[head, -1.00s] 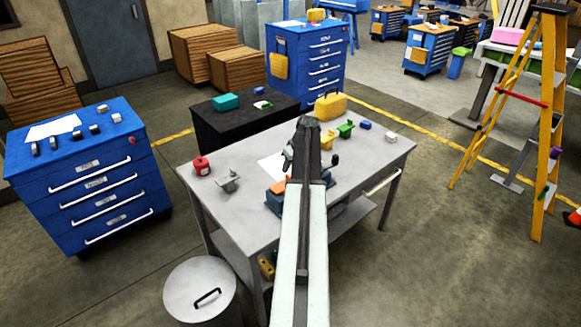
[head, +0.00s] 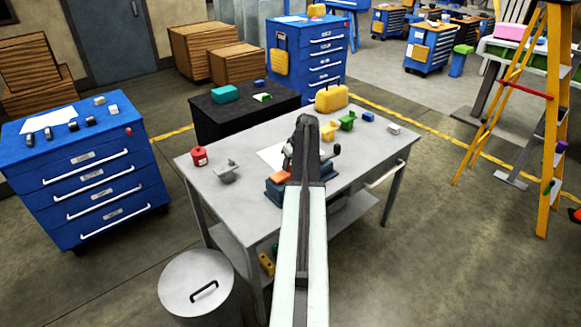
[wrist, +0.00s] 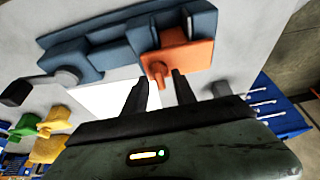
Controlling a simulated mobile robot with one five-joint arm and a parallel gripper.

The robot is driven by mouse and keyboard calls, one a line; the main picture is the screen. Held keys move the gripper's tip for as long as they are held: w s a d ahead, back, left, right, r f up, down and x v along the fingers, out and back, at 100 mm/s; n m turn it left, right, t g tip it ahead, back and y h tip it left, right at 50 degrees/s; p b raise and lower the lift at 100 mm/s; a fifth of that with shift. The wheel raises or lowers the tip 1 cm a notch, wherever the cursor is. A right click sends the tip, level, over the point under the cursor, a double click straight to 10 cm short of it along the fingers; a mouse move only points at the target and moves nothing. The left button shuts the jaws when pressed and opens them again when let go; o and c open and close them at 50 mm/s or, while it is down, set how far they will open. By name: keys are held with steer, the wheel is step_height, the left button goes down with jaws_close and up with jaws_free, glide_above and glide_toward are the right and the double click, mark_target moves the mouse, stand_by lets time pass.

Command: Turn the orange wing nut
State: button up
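The orange wing nut (wrist: 157,71) shows in the wrist view as a small orange stub at the lower edge of a wider orange piece (wrist: 190,55). That orange piece sits against the blue-grey jig (wrist: 110,40) and also shows in the head view (head: 286,176), left of my arm. My gripper (wrist: 160,80) is open. Its two dark fingers are apart, with their tips just short of the stub, one toward each side. I cannot tell whether either finger touches it. In the head view my own arm hides the fingertips and part of the jig.
The grey table (head: 235,205) also holds a red can (head: 199,155), a small grey fixture (head: 226,172), a yellow case (head: 331,97) and green (head: 347,121) and blue (head: 367,117) pieces. A lidded bin (head: 197,285) stands at the table's front left.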

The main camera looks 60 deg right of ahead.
jaws_close()
steer(key=shift+m, duration=0.3)
steer(key=m+h, duration=0.1)
steer(key=m, duration=0.2)
steer(key=shift+a+g, duration=0.15)
steer(key=shift+g, duration=0.25)
steer(key=m, duration=0.2)
steer(key=m+g+h, duration=0.1)
steer(key=m, duration=0.1)
steer(key=shift+w+m+h, duration=0.2)
steer(key=shift+m+h, duration=0.1)
steer(key=shift+m, duration=0.1)
steer(key=m+g, duration=0.1)
steer(key=m, duration=0.1)
steer(key=m+g, duration=0.1)
steer(key=m, duration=0.2)
steer(key=shift+w+h, duration=0.15)
steer(key=shift+h, duration=0.15)
steer(key=shift+m+g, duration=1)
steer(key=shift+m, duration=1.2)
